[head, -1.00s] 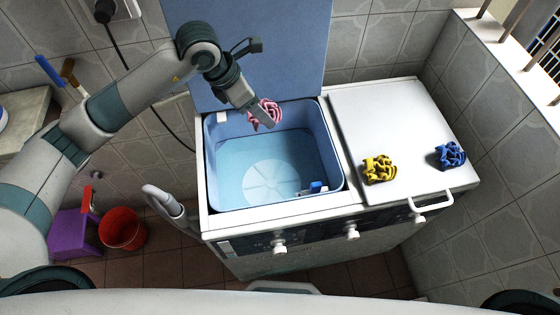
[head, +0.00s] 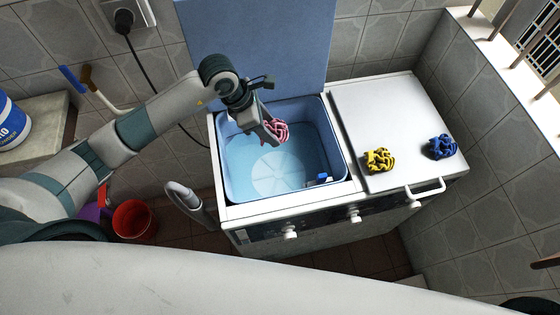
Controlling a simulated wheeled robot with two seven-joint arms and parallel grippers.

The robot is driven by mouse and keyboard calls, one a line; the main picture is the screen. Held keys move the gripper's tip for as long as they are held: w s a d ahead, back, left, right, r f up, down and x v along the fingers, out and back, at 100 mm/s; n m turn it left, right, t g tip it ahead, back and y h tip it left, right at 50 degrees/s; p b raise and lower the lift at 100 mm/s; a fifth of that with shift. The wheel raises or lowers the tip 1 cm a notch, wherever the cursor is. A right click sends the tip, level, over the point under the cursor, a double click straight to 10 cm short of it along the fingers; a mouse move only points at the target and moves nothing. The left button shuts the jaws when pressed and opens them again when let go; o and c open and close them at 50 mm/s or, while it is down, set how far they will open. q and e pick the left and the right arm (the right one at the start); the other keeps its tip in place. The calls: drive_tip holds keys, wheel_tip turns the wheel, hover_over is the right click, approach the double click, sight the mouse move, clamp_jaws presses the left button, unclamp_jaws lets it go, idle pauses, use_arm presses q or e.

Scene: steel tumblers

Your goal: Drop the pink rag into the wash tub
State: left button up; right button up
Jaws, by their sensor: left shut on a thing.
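The pink rag (head: 280,130) is a crumpled bundle at the tip of my left gripper (head: 272,133). The gripper is shut on it and holds it over the back part of the wash tub. The wash tub (head: 238,180) is a blue rectangular basin set in the left side of a white washing machine, with its blue lid raised behind. Part of the rag is hidden by the gripper's fingers. My right gripper is not in view.
A yellow rag (head: 379,160) and a blue rag (head: 443,147) lie on the closed white lid (head: 385,110) right of the tub. A small blue part (head: 322,179) sits at the tub's front right. A red bucket (head: 133,219) stands on the floor at left.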

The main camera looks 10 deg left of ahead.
use_arm(q)
drive_tip(key=shift+f, duration=0.1)
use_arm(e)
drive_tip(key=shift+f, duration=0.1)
